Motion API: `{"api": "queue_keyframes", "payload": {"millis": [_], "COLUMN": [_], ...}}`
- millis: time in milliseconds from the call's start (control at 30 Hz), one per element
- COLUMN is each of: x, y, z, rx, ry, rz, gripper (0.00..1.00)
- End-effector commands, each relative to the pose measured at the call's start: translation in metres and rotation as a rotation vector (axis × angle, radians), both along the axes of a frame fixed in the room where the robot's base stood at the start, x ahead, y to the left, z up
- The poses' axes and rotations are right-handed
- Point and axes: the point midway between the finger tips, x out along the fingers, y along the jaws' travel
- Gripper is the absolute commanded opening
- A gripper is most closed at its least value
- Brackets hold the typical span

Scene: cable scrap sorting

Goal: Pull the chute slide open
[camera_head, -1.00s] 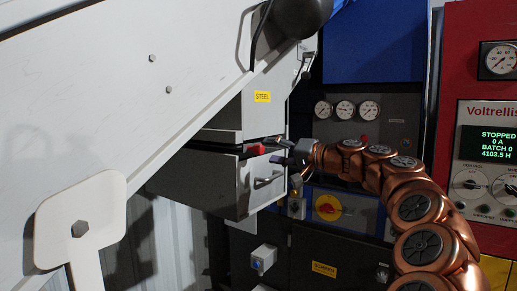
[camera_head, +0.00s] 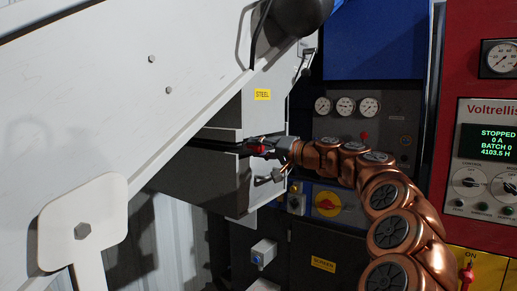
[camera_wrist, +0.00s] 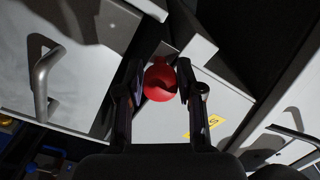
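The chute slide shows as a dark plate (camera_head: 215,145) in a slot between the grey box marked STEEL (camera_head: 262,112) and the grey box below it. A red knob (camera_head: 256,146) is at its right end. My gripper (camera_head: 263,149) is at this knob, reaching in from the right. In the wrist view the round red knob (camera_wrist: 160,82) lies between my two dark fingertips, one close on each side.
A metal handle (camera_wrist: 45,82) on a grey panel is left of my fingers in the wrist view. The large white chute wall (camera_head: 100,100) fills the left. A gauge panel (camera_head: 345,106) and red control cabinet (camera_head: 490,90) stand behind and right of my arm.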

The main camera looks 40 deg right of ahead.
Motion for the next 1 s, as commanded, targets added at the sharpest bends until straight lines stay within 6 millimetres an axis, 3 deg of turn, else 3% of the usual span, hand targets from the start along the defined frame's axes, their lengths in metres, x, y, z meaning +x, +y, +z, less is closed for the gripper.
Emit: {"api": "queue_keyframes", "payload": {"millis": [33, 300, 767, 1000], "x": [0.0, 0.0, -0.001, -0.007], "y": [0.0, 0.0, 0.002, 0.018], "z": [0.0, 0.0, -0.001, -0.001], "rx": [0.0, 0.0, 0.0, -0.003], "ry": [0.0, 0.0, 0.0, -0.004], "rz": [0.0, 0.0, 0.0, -0.001], "gripper": [0.29, 0.0, 0.0, 0.0]}}
